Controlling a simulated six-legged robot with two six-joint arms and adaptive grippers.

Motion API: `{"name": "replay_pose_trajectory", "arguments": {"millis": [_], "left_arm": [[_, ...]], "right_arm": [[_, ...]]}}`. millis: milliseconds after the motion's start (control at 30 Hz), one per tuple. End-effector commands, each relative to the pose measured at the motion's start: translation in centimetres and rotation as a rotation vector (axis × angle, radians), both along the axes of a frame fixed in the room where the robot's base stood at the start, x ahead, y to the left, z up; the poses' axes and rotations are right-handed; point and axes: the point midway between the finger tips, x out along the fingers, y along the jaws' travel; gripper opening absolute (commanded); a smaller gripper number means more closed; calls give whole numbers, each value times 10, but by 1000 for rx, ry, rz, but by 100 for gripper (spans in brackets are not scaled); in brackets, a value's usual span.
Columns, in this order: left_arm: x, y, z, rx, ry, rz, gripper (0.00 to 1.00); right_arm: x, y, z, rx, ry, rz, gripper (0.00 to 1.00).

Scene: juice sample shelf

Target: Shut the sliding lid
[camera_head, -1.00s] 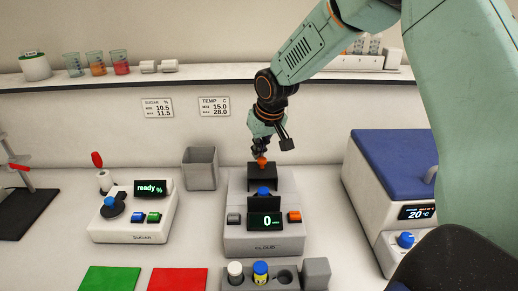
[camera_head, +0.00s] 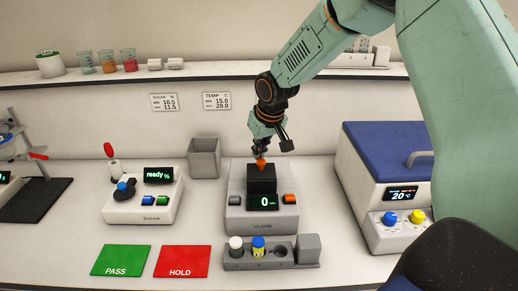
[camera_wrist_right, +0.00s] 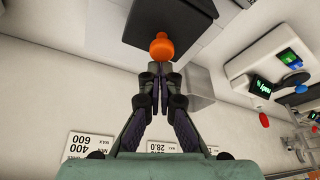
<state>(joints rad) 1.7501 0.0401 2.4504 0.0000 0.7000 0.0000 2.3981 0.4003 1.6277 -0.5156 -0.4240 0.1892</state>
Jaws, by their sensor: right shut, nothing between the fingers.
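The sliding lid (camera_head: 262,181) is a black block with an orange knob (camera_head: 261,163), on top of the grey cloud meter (camera_head: 236,212). It sits forward, just behind the meter's green "0" display (camera_head: 263,202), and no blue cap shows in front of it. My right gripper (camera_head: 260,154) is shut and empty, its fingertips at the back of the orange knob. In the right wrist view the closed fingertips (camera_wrist_right: 161,66) point at the knob (camera_wrist_right: 162,46) and look in contact or nearly so; the black lid (camera_wrist_right: 172,18) lies beyond. My left gripper is not in view.
A rack (camera_head: 240,264) with white-capped and blue-and-yellow vials stands before the meter. A grey bin (camera_head: 204,158) and a "ready %" device (camera_head: 140,208) are left; a blue-lidded cooler (camera_head: 385,150) is right. Green PASS (camera_head: 121,260) and red HOLD (camera_head: 183,261) mats lie in front.

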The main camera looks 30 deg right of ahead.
Motion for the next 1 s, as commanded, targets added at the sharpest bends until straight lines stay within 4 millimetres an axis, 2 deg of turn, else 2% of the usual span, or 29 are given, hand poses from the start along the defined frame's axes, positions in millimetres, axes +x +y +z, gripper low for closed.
{"name": "replay_pose_trajectory", "arguments": {"millis": [567, 1000], "left_arm": [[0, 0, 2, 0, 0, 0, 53], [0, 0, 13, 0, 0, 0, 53]], "right_arm": [[-1, -1, -4, 1, 15, 0, 0], [9, 1, 4, -1, 6, -2, 0]]}}
